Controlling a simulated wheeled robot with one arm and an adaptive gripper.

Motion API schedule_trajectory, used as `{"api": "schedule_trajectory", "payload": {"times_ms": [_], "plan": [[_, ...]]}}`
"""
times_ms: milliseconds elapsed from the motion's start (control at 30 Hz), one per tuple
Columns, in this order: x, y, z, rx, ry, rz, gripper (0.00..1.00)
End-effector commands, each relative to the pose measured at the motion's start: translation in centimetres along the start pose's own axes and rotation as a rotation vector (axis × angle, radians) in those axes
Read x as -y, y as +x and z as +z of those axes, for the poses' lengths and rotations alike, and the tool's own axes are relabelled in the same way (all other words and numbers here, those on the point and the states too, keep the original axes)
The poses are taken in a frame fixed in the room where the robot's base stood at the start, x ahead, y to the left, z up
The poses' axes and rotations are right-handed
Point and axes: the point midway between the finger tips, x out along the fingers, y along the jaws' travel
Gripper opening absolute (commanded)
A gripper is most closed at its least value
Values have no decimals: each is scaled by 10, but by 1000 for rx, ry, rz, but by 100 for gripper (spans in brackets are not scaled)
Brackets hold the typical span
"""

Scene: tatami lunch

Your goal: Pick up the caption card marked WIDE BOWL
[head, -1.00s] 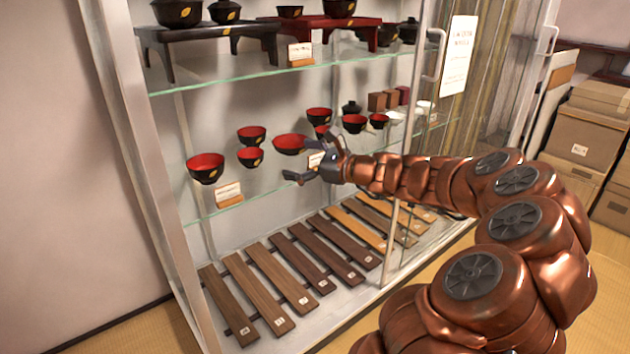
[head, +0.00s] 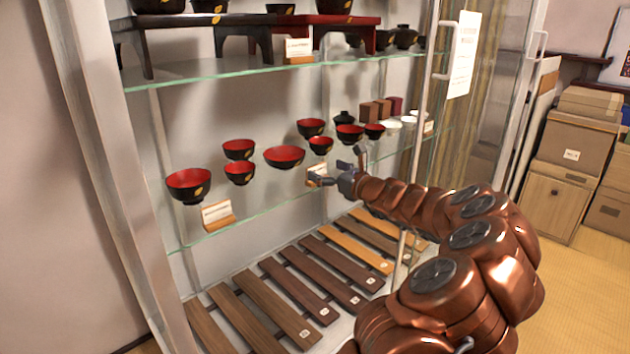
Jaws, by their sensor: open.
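Small white caption cards on wooden stands are in the glass-fronted case; their print is too small to read, so I cannot tell which says WIDE BOWL. One card (head: 316,172) stands on the middle shelf, right of a wide red-lined bowl (head: 284,157), partly hidden by my gripper. Another card (head: 217,214) stands at the shelf's left front, below a red-lined bowl (head: 188,185). A third card (head: 299,48) is on the upper shelf. My gripper (head: 338,167) is open, with one finger overlapping the middle card; I cannot tell whether they touch.
Several other bowls and cups stand on the middle glass shelf (head: 262,206). Wooden boards (head: 262,306) lie below. The open glass door's frame and handle (head: 446,50) are close to my arm. Cardboard boxes (head: 575,140) stand at the right.

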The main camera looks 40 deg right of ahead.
Motion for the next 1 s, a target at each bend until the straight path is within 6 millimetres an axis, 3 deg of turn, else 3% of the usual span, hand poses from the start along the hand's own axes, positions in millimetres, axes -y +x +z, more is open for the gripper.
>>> {"api": "schedule_trajectory", "payload": {"times_ms": [100, 300, 600, 1000], "plan": [[3, 16, -8, -3, -5, 2, 100], [2, 38, -6, -2, -2, 5, 100], [1, 42, -3, -1, -2, 5, 100], [1, 42, -3, -1, -2, 5, 59]]}}
